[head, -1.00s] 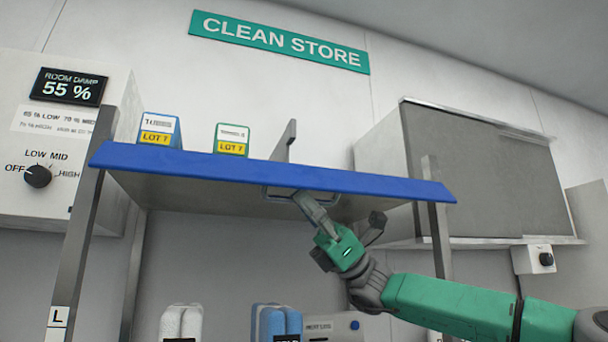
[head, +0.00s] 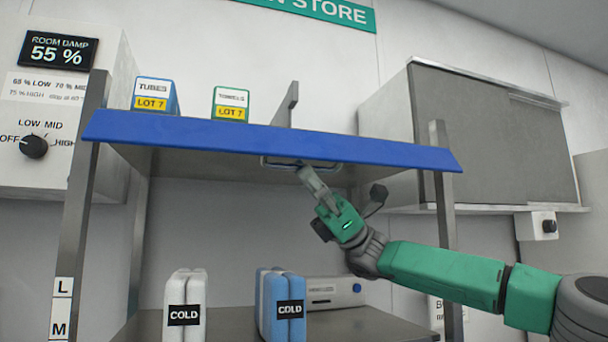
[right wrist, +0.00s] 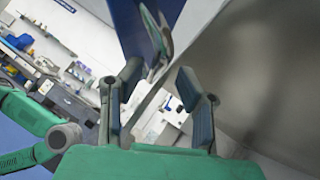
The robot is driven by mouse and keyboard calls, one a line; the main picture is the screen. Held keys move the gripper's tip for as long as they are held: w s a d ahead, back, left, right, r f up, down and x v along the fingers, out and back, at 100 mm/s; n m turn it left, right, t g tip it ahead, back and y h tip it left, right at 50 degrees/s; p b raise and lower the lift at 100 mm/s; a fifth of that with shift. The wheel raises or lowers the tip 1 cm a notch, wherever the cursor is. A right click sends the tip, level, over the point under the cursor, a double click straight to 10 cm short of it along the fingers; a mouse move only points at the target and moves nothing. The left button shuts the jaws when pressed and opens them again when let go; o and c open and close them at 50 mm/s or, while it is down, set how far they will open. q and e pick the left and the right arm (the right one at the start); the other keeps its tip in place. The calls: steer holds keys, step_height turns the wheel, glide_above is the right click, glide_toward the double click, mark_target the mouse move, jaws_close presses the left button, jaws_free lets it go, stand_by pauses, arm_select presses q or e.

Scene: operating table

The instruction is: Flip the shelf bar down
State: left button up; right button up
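The blue shelf bar (head: 270,140) runs along the front edge of the upper shelf, its blue face toward me. A metal loop handle (head: 280,163) hangs under its middle. My right gripper (head: 341,182) is below the shelf, its fingers spread. One fingertip reaches up to the handle; I cannot tell whether it touches. In the right wrist view, the bar (right wrist: 132,30) and the handle (right wrist: 159,38) are just beyond the open fingertips (right wrist: 158,70), with nothing clearly gripped. My left gripper is in neither view.
Two boxes, one blue-edged (head: 154,95) and one green-edged (head: 231,103), stand on the shelf beside an upright divider (head: 286,105). Metal posts (head: 82,190) flank the shelf. White (head: 185,290) and blue (head: 281,290) cold packs stand on the lower shelf (head: 380,325).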

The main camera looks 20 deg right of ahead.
steer(key=shift+s+d+r, duration=0.2)
steer(key=shift+s, duration=0.1)
steer(key=v, duration=0.7)
steer(key=shift+w+f, duration=0.35)
